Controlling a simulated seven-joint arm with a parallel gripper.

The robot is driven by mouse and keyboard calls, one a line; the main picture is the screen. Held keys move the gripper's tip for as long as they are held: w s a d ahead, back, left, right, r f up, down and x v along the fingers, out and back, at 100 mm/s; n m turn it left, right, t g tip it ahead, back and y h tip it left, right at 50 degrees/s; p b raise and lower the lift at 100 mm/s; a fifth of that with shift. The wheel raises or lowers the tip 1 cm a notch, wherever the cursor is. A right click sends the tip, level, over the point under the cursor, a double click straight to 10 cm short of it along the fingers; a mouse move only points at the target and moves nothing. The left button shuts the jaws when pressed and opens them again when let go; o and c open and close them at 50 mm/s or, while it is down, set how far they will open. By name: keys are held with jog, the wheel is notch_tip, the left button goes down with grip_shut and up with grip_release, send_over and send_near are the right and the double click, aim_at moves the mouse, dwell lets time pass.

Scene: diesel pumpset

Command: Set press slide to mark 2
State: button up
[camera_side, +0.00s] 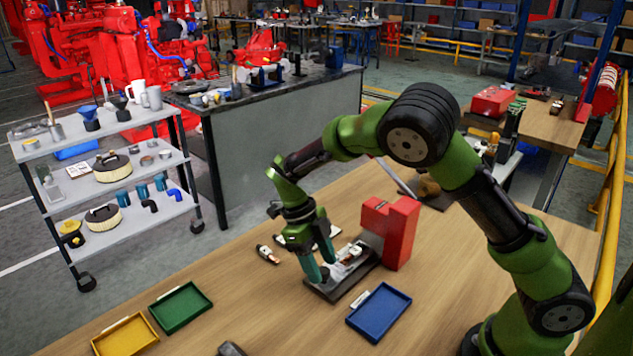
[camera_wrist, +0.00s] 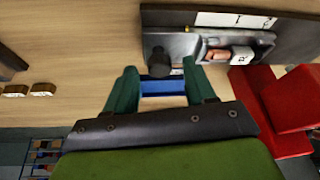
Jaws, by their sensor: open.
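The press is a red block (camera_side: 390,230) with a dark base plate (camera_side: 338,287) reaching left from it. In the wrist view, the red body (camera_wrist: 290,100) is at the right and the grey slide bed (camera_wrist: 188,43) at the top. A dark round knob (camera_wrist: 160,64) stands at the bed's left end, just beyond my fingertips. A white strip with small dark marks (camera_wrist: 235,20) runs along the bed; I cannot read which mark is which. My gripper (camera_side: 319,272) is open, its green fingers pointing down at the bed's left end. In the wrist view, my gripper (camera_wrist: 162,80) shows no clear contact with the knob.
A blue tray (camera_side: 379,312) lies in front of the press. Green (camera_side: 180,308) and yellow (camera_side: 125,336) trays lie at the front left. A small part (camera_side: 267,254) lies left of my gripper. The wooden table between trays and press is mostly clear.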

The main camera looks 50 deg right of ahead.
aim_at(357, 251)
jog(key=shift+f, duration=0.2)
jog(key=shift+c, duration=0.2)
grip_shut()
jog(key=d, duration=1)
jog(key=shift+d, duration=0.35)
jog(key=shift+c, duration=0.7)
grip_release()
jog(key=shift+d, duration=0.1)
jog(key=shift+o, duration=0.9)
